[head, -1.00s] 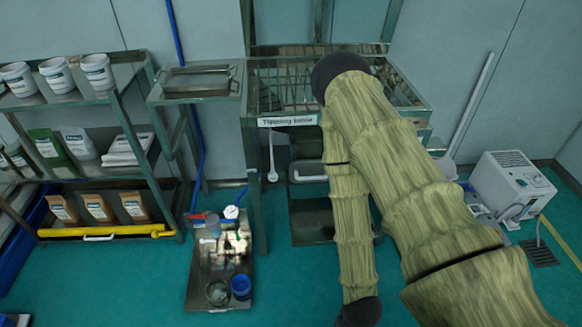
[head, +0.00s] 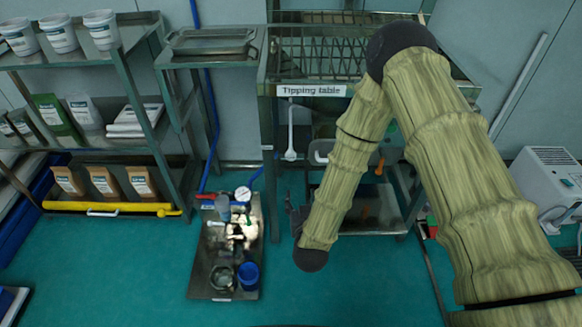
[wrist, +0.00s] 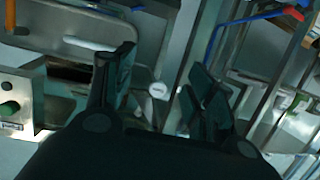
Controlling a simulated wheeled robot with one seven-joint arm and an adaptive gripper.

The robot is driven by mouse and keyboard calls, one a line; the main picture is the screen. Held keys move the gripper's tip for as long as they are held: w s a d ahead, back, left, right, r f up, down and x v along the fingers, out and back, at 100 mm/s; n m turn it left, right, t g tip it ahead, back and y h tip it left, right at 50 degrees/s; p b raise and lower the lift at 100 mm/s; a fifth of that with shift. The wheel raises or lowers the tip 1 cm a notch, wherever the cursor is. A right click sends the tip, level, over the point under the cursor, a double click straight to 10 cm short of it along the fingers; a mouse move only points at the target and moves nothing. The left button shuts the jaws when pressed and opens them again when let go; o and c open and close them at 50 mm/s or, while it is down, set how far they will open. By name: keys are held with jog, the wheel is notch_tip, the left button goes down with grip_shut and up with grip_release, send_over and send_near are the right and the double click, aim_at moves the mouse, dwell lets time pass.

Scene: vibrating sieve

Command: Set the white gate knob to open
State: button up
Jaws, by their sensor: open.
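The white gate knob (head: 290,155) hangs at the lower end of a white rod under the front left of the tipping table (head: 312,91). In the wrist view the round white knob end (wrist: 157,90) shows between the two dark fingers of my gripper (wrist: 163,72). My gripper is open, and the fingers stand apart on either side of the knob in the picture. I cannot tell how far the knob is from the fingertips. In the head view my gripper is mostly hidden behind my forearm, with a dark part (head: 294,214) showing at its left.
A low steel cart (head: 203,272) with cups and a gauge stands left of my arm. A shelf rack (head: 118,62) with tubs and bags is further left. A grey-white machine (head: 549,182) stands at right. Green floor is open in front.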

aim_at(291, 158)
jog(key=w+a+r+t, duration=0.1)
jog(key=w, duration=0.4)
jog(key=w+a+r+t+b, duration=0.1)
jog(key=w+r, duration=0.1)
jog(key=w, duration=0.2)
jog(key=w+a+r+t+h, duration=0.1)
jog(key=w+r, duration=0.1)
jog(key=w, duration=0.3)
jog(key=shift+w+a+m+b, duration=0.1)
jog(key=shift+w+m+b, duration=0.25)
jog(key=shift+m+b, duration=0.05)
jog(key=shift+s, duration=0.1)
grip_shut()
